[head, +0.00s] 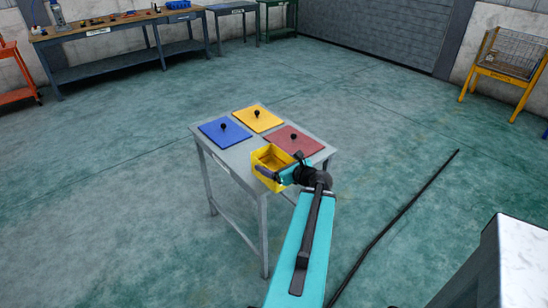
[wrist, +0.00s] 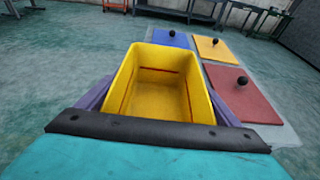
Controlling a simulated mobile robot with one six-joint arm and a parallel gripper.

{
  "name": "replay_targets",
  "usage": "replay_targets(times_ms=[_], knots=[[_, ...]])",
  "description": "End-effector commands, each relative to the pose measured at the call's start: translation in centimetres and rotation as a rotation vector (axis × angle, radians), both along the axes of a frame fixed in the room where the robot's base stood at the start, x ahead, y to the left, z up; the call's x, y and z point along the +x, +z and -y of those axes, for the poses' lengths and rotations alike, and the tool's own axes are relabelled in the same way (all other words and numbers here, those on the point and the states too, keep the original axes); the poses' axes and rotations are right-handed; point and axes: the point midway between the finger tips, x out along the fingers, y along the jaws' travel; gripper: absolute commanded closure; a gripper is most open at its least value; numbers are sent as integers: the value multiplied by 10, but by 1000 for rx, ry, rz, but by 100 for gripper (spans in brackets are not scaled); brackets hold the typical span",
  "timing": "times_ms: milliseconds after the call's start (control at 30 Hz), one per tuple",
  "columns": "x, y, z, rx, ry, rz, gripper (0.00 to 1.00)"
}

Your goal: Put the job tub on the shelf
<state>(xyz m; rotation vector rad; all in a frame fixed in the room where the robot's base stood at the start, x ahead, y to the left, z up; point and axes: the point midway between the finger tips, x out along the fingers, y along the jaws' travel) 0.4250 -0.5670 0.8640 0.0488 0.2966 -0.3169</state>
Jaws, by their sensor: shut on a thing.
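The job tub (head: 268,156) is a yellow open-topped bin at the near edge of a small grey table (head: 225,164). My gripper (head: 272,172) is shut on it. In the wrist view the tub (wrist: 157,95) sits upright and looks empty, with purple finger parts on both sides of it. The fingertips are mostly hidden by the tub. I cannot tell whether the tub touches the tabletop or is held just above it. No shelf is clearly identifiable beyond the benches' lower levels.
The table bears blue (head: 224,132), yellow (head: 258,119) and red (head: 293,140) panels with black knobs. A workbench (head: 120,32) with a lower shelf (head: 120,66) stands at the back left. A yellow-framed wire basket stand (head: 508,62) is at the right. A dark strip (head: 405,208) lies on open floor.

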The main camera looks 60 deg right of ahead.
Motion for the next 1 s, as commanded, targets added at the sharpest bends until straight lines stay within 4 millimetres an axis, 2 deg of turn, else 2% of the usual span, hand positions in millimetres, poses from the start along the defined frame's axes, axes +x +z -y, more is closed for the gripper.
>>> replay_targets(times_ms=[33,300,1000], knots=[[-1,5,-2,2,-1,1,52],[-5,3,-8,0,-1,1,52],[-6,2,-9,-1,-2,1,52]])
